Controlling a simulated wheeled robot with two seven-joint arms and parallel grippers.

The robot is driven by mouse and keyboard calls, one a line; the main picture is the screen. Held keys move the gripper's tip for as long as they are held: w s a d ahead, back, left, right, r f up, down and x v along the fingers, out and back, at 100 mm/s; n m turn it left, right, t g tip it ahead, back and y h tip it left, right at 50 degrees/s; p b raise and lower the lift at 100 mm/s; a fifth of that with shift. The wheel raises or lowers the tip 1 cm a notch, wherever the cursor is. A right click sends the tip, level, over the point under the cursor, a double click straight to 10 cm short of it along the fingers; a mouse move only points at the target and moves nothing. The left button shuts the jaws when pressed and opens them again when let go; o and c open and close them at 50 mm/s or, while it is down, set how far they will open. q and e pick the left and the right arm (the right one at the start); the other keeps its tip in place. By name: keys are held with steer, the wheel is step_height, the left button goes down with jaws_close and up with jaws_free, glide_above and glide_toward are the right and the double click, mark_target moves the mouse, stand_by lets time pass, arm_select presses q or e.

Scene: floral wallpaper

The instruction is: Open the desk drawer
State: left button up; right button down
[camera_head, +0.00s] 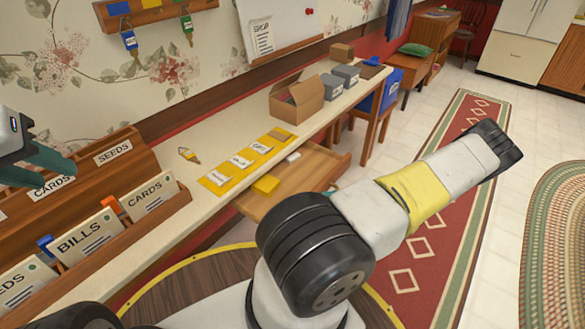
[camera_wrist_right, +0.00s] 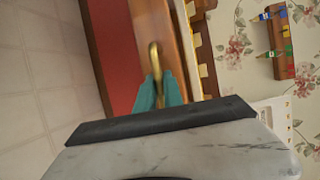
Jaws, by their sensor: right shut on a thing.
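The wooden desk drawer (camera_head: 310,176) stands pulled out from under the long desk top in the head view, with its inside showing. A yellow item (camera_head: 266,184) and a small white item (camera_head: 292,157) are in it. In the right wrist view, my right gripper's teal fingers (camera_wrist_right: 160,92) are shut on the brass handle (camera_wrist_right: 155,58) at the wooden drawer front (camera_wrist_right: 152,25). In the head view my right arm hides most of that gripper and the handle. My left gripper (camera_head: 38,158) is partly in view at the left edge, above the card rack, away from the drawer; its jaw opening is unclear.
The desk top (camera_head: 165,225) carries a wooden card rack (camera_head: 125,225), yellow labelled mats (camera_head: 250,155), an open cardboard box (camera_head: 297,103) and grey boxes (camera_head: 345,75). A blue chair (camera_head: 385,90) stands farther along. A red runner (camera_head: 440,205) covers the floor at right.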

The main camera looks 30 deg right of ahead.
steer(key=shift+s+d, duration=0.35)
steer(key=shift+s, duration=0.55)
steer(key=shift+s+d, duration=0.35)
steer(key=shift+s, duration=0.55)
steer(key=c, duration=1.7)
jaws_free()
steer(key=shift+c, duration=0.2)
steer(key=shift+d, duration=0.1)
steer(key=v, duration=0.7)
steer(key=shift+s+d, duration=0.2)
steer(key=shift+r, duration=0.15)
